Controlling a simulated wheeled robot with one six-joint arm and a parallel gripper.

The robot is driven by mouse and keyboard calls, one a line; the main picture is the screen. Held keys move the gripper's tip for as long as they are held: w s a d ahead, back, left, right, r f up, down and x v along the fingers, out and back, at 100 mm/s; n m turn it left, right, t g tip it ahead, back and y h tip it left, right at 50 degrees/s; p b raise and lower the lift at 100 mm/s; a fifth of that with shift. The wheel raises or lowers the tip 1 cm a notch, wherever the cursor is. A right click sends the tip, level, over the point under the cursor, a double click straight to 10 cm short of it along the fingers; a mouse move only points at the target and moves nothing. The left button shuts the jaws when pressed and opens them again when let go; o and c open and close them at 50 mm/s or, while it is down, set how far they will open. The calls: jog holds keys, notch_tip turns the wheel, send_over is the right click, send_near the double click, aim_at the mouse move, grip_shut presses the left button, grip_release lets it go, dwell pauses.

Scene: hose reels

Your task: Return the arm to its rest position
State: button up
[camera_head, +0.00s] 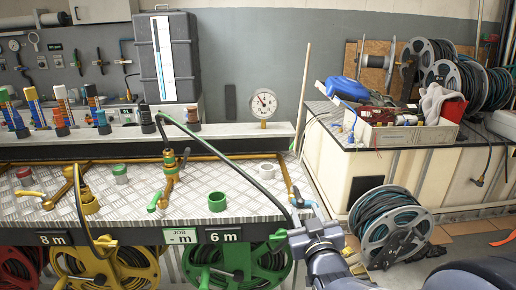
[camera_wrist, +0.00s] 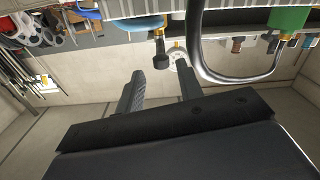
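My gripper (camera_head: 300,200) is at the right end of the metal bench (camera_head: 245,192), its arm reaching in from the lower right. In the wrist view its two dark fingers (camera_wrist: 161,74) are apart with nothing held between them. A green hose (camera_head: 236,166) arches from the fitting at the middle of the bench down towards my gripper. A hose (camera_wrist: 200,55) also loops close beyond the fingers in the wrist view. Whether it touches my gripper cannot be told.
Yellow (camera_head: 118,268) and green (camera_head: 232,264) reels sit under the bench. A loose reel (camera_head: 392,228) stands on the floor to the right, below a cluttered side table (camera_head: 365,160). A round gauge (camera_head: 264,104) and a dark case (camera_head: 168,56) stand behind the bench.

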aim_at(295, 192)
jog(key=w, duration=0.9)
jog(key=shift+a+p, duration=0.1)
jog(key=shift+p, duration=0.5)
jog(key=shift+s+f+b, duration=0.1)
jog(key=shift+f+b, duration=0.05)
jog(key=shift+b, duration=0.25)
jog(key=s, duration=1)
jog(key=shift+s, duration=0.3)
jog(key=w, duration=1.1)
jog(key=shift+r+p, duration=0.2)
jog(key=shift+p, duration=0.1)
jog(key=shift+s+a+r+m+h+p, duration=0.25)
jog(key=shift+h+p, duration=0.25)
jog(key=shift+p, duration=0.4)
jog(key=shift+w+f+m+h+p, duration=0.15)
jog(key=shift+m+h+p, duration=0.2)
jog(key=shift+h+p, duration=0.25)
jog(key=shift+f+m+h+p, duration=0.15)
jog(key=shift+m+h+p, duration=0.15)
jog(key=shift+h+p, duration=0.15)
